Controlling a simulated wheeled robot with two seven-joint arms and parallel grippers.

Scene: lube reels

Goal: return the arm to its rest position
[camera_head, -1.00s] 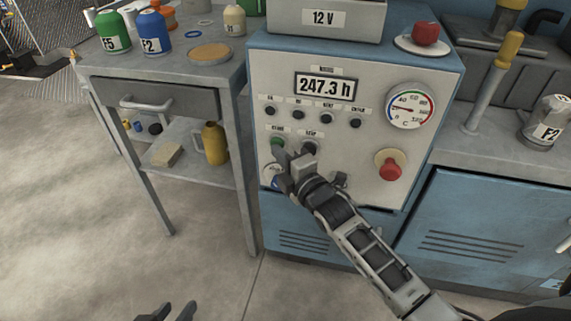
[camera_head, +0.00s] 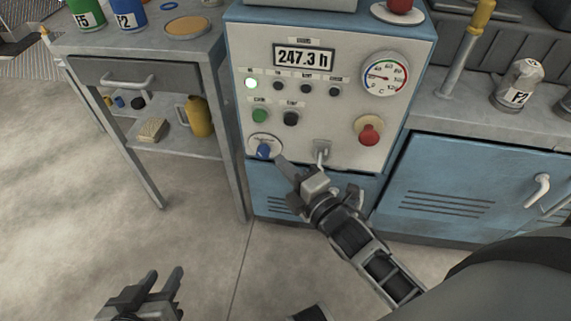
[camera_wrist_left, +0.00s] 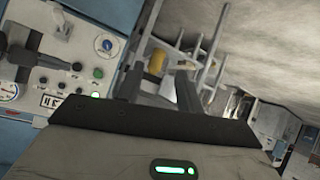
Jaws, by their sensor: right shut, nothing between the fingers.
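My right gripper (camera_head: 285,163) is shut and empty. Its tips are in front of the lower edge of the control panel (camera_head: 310,140), to the right of the blue knob (camera_head: 264,151) and below the green button (camera_head: 260,116). I cannot tell whether the tips touch the panel. My left gripper (camera_head: 164,278) is open and empty, low over the floor at the bottom left. In the left wrist view its two fingers (camera_wrist_left: 157,84) stand apart with nothing between them.
A lamp at the panel's upper left (camera_head: 251,84) glows green. The display (camera_head: 304,55) reads 247.3 h. A red knob (camera_head: 369,131) and a switch (camera_head: 321,151) stick out from the panel. A side table (camera_head: 137,75) stands left. The floor (camera_head: 70,220) is clear.

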